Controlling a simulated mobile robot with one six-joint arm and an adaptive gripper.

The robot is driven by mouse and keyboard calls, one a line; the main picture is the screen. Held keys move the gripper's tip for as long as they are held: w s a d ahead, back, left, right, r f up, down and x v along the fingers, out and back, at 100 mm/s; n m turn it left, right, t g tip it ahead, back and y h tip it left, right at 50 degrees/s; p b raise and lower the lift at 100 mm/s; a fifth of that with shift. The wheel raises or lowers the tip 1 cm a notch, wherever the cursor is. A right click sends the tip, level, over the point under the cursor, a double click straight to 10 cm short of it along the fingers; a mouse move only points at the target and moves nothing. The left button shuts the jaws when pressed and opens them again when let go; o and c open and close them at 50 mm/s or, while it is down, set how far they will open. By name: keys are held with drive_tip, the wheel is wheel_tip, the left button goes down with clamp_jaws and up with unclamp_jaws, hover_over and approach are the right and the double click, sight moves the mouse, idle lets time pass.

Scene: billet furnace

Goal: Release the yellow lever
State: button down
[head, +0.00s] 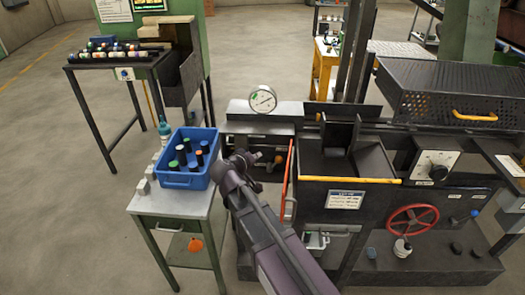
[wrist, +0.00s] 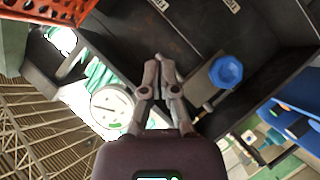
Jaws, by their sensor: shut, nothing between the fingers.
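I cannot make out a clear yellow lever in either view. A yellow bar (head: 350,180) runs along the front edge of the dark hopper, and a yellow handle (head: 475,116) is on the perforated cover at the right. A small orange-yellow spot (head: 279,159) shows on the machine just right of my gripper; its shape is too small to tell. My gripper (head: 245,157) is in front of the machine's left end. In the wrist view my gripper (wrist: 160,62) is shut and empty. A blue knob (wrist: 226,72) on a grey stem is just right of its fingers, apparently apart from them.
A blue crate (head: 186,181) with several bottles stands on a small table left of my arm. A red lever (head: 287,180) stands right of my gripper. A gauge (head: 263,99) is behind it, and a red handwheel (head: 413,219) is lower right.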

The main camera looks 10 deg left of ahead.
drive_tip(key=shift+s+a+r, duration=0.2)
drive_tip(key=shift+s+r, duration=0.1)
drive_tip(key=shift+s, duration=0.3)
